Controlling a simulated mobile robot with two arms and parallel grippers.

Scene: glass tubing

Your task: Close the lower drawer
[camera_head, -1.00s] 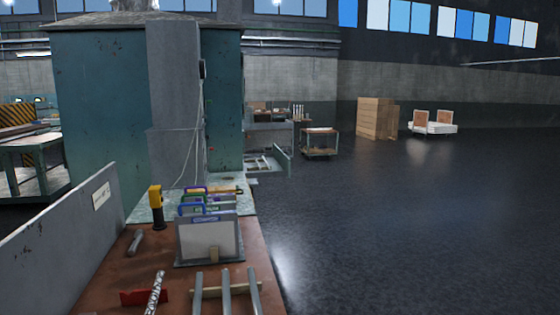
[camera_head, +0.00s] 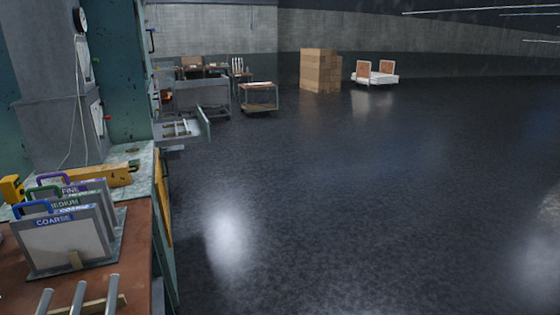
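An open drawer (camera_head: 203,125) sticks out to the right from a grey-green cabinet or bench behind the tall teal machine. Its front panel faces right, and some pale items seem to lie inside. I cannot tell from here whether it is the lower drawer, as other drawers are too small to make out. The drawer is some way ahead of me, left of the picture's middle. Neither of my grippers is in view.
A workbench (camera_head: 140,270) with sanding-grade holders (camera_head: 62,238) and a yellow tool (camera_head: 95,175) fills the lower left. The dark floor (camera_head: 350,200) to the right is clear.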

